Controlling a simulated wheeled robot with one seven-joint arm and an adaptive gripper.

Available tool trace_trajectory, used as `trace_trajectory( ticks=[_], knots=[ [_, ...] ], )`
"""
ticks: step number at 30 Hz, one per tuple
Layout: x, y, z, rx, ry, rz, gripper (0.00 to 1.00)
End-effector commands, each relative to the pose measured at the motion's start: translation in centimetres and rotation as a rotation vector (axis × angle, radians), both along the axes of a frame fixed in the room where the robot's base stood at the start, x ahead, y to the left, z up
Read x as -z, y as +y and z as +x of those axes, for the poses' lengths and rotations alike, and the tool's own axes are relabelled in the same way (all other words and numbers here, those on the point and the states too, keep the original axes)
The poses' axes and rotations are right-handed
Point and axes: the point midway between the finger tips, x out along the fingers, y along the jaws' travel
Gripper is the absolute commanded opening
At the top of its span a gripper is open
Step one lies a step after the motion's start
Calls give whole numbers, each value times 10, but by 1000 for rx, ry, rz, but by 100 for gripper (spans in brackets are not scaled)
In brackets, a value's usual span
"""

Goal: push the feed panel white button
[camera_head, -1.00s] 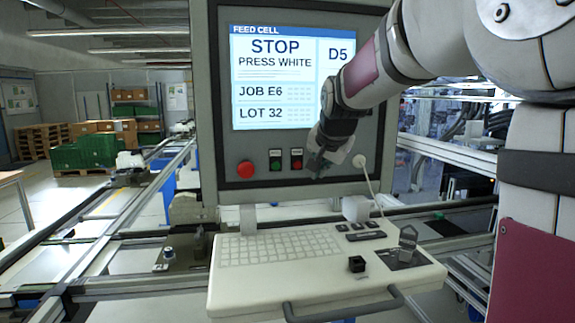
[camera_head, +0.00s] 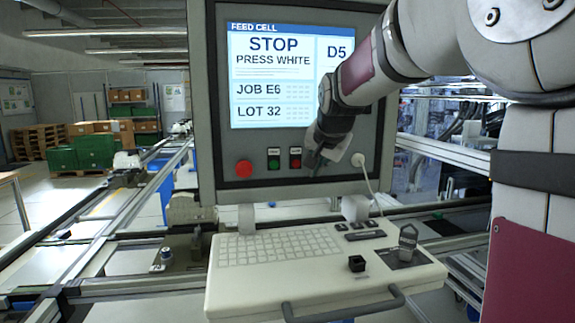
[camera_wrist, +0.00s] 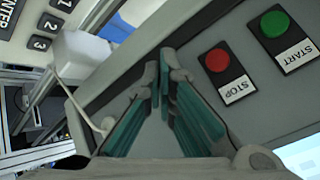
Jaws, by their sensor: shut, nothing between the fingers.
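The feed panel (camera_head: 215,110) carries a lit screen (camera_head: 285,75) reading "FEED CELL", "STOP" and "PRESS WHITE". Below the screen are a big red button (camera_head: 244,169), a green button (camera_head: 274,162) and a small red button (camera_head: 295,161). The wrist view labels the green button (camera_wrist: 275,24) START and the red one (camera_wrist: 216,60) STOP. No white push button shows clearly; the fingers hide the panel beside STOP. My gripper (camera_head: 314,164) is shut and empty in front of the panel, just right of the small red button. Its closed fingertips (camera_wrist: 160,72) show in the wrist view; contact cannot be told.
A pale round fitting (camera_head: 358,160) with a hanging cable is right of my gripper. A keyboard shelf (camera_head: 235,285) with a front handle (camera_head: 345,312) juts out below the panel. Conveyor rails (camera_head: 110,225) run at left. Pallets with green crates (camera_head: 80,152) stand behind.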

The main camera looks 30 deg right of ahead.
Motion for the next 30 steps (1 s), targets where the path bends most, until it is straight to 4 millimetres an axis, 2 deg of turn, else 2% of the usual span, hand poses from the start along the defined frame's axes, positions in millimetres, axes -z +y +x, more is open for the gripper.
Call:
trace_trajectory(
  ticks=[30],
  knots=[
    [0,-2,8,0,0,0,0]
  ],
)
